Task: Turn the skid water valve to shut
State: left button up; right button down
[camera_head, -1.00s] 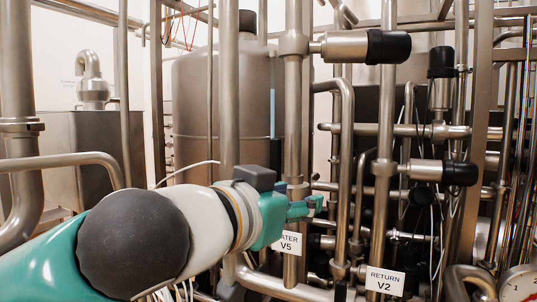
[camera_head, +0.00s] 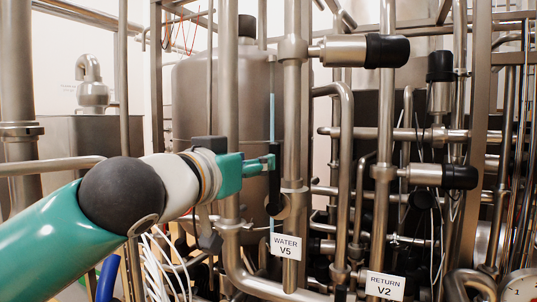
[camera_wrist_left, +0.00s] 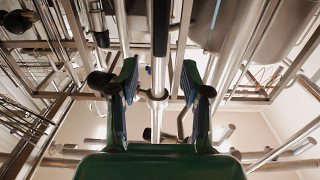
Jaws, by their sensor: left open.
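The water valve sits on an upright steel pipe above a white label (camera_head: 286,247) reading WATER V5. Its black lever (camera_head: 274,190) stands upright, alongside the pipe, with a dark round part at its lower end. My left gripper (camera_head: 264,163), teal, is at the lever's upper part from the left; in the head view I cannot tell if it touches. In the left wrist view my left gripper (camera_wrist_left: 160,80) is open, with its two fingers apart. The dark lever (camera_wrist_left: 160,28) shows in line with the gap, ahead of the fingertips. My right gripper is out of view.
A RETURN V2 label (camera_head: 385,285) hangs to the right. Black-capped valve actuators (camera_head: 386,51) stick out at the upper right. A steel tank (camera_head: 190,105) stands behind. White cables (camera_head: 165,262) hang below my left arm. Pipes crowd the right side.

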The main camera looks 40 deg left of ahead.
aim_at(275, 179)
pick_arm(q)
jog(key=p+x, duration=0.2)
jog(key=x, duration=0.7)
jog(key=shift+p, duration=0.35)
jog(key=shift+w+a, duration=0.15)
jog(key=shift+c, duration=0.2)
grip_shut()
